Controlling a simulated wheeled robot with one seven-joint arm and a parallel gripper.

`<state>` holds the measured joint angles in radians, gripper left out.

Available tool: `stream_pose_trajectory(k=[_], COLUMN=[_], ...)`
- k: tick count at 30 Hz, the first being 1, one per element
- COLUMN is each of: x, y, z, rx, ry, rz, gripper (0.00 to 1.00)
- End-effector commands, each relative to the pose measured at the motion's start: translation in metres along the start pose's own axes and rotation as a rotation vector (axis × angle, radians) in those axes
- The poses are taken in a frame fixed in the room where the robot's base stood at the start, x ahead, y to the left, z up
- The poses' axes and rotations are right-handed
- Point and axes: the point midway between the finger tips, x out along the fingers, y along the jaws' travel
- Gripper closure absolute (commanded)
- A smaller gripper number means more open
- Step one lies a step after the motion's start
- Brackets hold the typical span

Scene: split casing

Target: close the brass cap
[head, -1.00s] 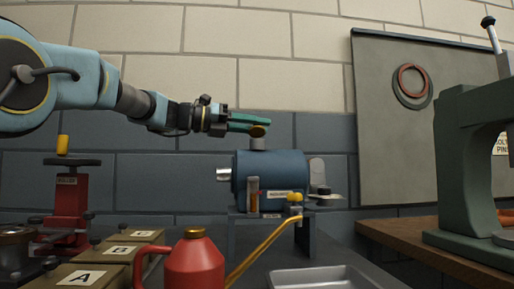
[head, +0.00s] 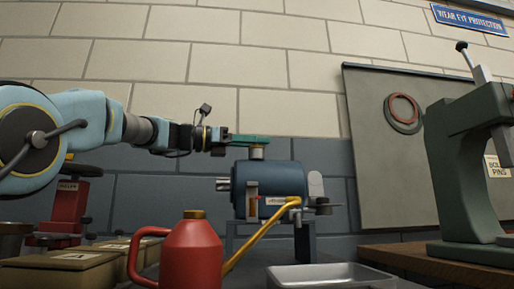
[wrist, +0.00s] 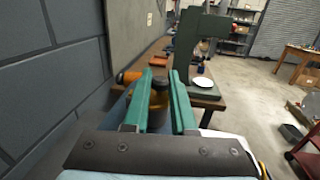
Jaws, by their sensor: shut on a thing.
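The brass cap (head: 257,146) sits on a short grey neck (head: 257,154) on top of the blue cylindrical casing (head: 285,180). My gripper (head: 258,139) reaches in from the left, its green fingers level over the neck. In the wrist view the fingers (wrist: 160,90) lie on both sides of the brass cap (wrist: 158,92), and my gripper is shut on it. The fingers hide part of the cap in the head view. I cannot tell how tightly the cap sits on the neck.
A red can (head: 192,255) with its own brass-coloured top and long yellow spout stands in front of the casing. A metal tray (head: 325,277) lies at its right. A green press (head: 465,170) stands on the right bench. Labelled boxes (head: 60,262) are at the left.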

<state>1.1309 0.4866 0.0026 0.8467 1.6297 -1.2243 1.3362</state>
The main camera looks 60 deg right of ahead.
Motion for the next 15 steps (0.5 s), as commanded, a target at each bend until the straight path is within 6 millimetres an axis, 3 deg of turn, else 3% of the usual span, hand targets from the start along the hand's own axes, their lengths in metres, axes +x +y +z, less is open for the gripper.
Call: stream_pose_trajectory(k=[12,13,15], x=[0.0001,0.0001,0.0001], y=[-0.0002,-0.0002,-0.0002], z=[-0.0009,-0.0009,-0.0009], rx=[0.006,0.006,0.006], ry=[0.0,0.0,0.0], rz=[-0.002,-0.002,-0.002], gripper=[1.0,0.73,0.65])
